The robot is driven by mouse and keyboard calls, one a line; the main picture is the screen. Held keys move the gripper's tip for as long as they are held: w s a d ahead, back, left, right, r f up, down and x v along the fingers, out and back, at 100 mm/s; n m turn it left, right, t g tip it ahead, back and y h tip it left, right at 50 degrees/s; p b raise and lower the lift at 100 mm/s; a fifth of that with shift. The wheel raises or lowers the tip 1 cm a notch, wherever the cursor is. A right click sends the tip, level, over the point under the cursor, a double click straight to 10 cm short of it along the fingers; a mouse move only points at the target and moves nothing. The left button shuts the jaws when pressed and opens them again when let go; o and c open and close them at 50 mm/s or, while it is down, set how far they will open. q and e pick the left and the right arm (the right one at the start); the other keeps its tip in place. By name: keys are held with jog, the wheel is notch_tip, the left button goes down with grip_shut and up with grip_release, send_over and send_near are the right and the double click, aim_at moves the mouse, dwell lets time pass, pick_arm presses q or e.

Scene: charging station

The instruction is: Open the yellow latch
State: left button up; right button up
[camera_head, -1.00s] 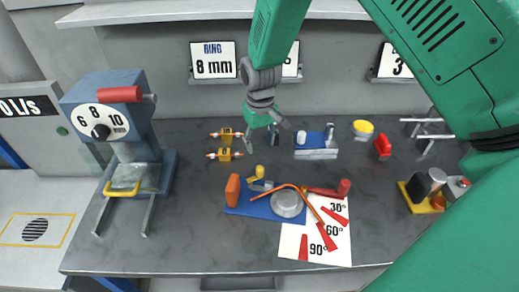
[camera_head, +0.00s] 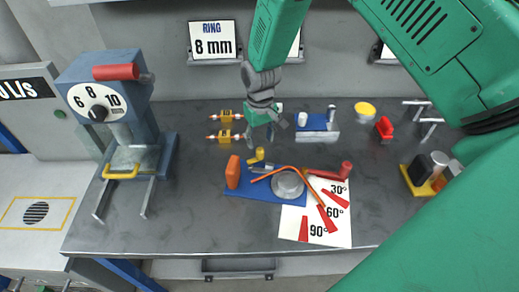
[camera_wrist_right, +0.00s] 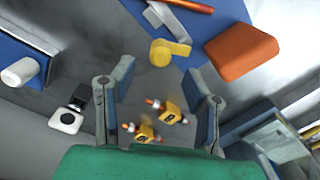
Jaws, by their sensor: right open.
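A small yellow latch (camera_head: 257,155) stands on the blue board of the bending jig, beside an orange block (camera_head: 233,172). The latch also shows in the right wrist view (camera_wrist_right: 168,51), beyond my fingertips, with the orange block (camera_wrist_right: 241,47) to its right. My right gripper (camera_head: 270,136) is above the table, just behind the latch in the head view. In the wrist view its fingers (camera_wrist_right: 158,82) are spread, with nothing between them touching. Contact with the latch is not visible. My left gripper is not in view.
Two yellow-orange connectors (camera_head: 226,126) lie left of my right gripper. A blue crimping machine (camera_head: 104,88) with a yellow handle stands at left. The jig's disc (camera_head: 287,184), orange rod and angle card (camera_head: 317,226) lie right of the latch. The table's front left is clear.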

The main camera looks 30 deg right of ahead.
aim_at(260, 148)
jog(key=shift+f, duration=2.8)
grip_shut()
